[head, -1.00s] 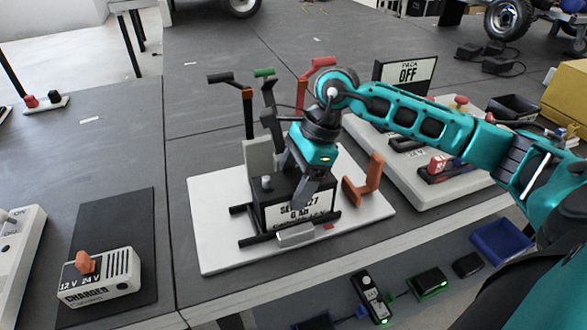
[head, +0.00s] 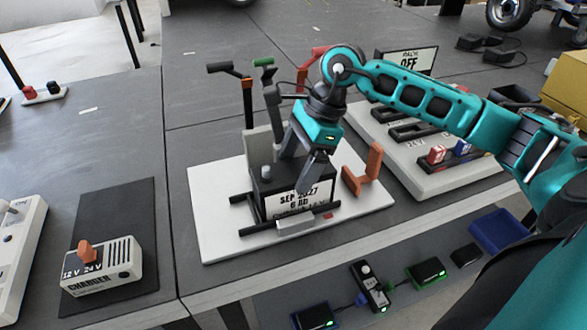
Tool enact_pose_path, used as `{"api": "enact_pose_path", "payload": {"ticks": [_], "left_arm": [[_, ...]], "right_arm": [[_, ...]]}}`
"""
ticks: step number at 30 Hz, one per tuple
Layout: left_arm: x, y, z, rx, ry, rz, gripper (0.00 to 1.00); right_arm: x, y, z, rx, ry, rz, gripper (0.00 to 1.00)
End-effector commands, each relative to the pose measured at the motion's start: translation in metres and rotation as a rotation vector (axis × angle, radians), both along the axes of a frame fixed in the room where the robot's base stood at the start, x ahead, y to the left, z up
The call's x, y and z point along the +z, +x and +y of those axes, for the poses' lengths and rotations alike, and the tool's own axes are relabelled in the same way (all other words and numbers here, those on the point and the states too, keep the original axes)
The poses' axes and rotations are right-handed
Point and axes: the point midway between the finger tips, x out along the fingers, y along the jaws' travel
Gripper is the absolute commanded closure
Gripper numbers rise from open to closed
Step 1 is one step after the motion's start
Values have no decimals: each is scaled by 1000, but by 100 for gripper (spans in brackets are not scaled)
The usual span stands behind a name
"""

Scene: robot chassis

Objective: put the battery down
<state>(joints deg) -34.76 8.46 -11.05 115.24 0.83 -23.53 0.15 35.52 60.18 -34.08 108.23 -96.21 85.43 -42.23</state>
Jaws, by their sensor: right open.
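The battery (head: 270,195) is a dark box with a white label that reads in part "SEP 2027". It stands upright on the white base plate (head: 215,225), among black rails and a grey upright panel. My right gripper (head: 308,172) is open and points down at the battery's upper right front. Its fingers overlap the battery and part of the label in the picture, and I cannot tell whether they touch it. My left gripper is out of view.
Levers with black, green and red handles (head: 263,62) rise behind the battery. An orange bracket (head: 365,172) stands to its right. A panel with slots (head: 432,181) is farther right. A charger (head: 101,264) sits on a dark mat at left; grey bench between is clear.

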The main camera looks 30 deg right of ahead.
Motion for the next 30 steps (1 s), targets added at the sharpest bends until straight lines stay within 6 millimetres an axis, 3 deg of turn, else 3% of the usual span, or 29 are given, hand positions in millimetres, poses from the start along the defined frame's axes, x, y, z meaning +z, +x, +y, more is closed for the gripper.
{"api": "enact_pose_path", "payload": {"ticks": [6,13,18,30], "left_arm": [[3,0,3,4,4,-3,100],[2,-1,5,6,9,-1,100],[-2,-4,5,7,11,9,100],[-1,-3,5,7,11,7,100]], "right_arm": [[47,-4,-19,-1,-2,-5,16],[82,-7,-32,-1,0,-3,16],[92,-9,-37,0,1,-1,16],[92,-9,-37,1,1,-1,16]]}}
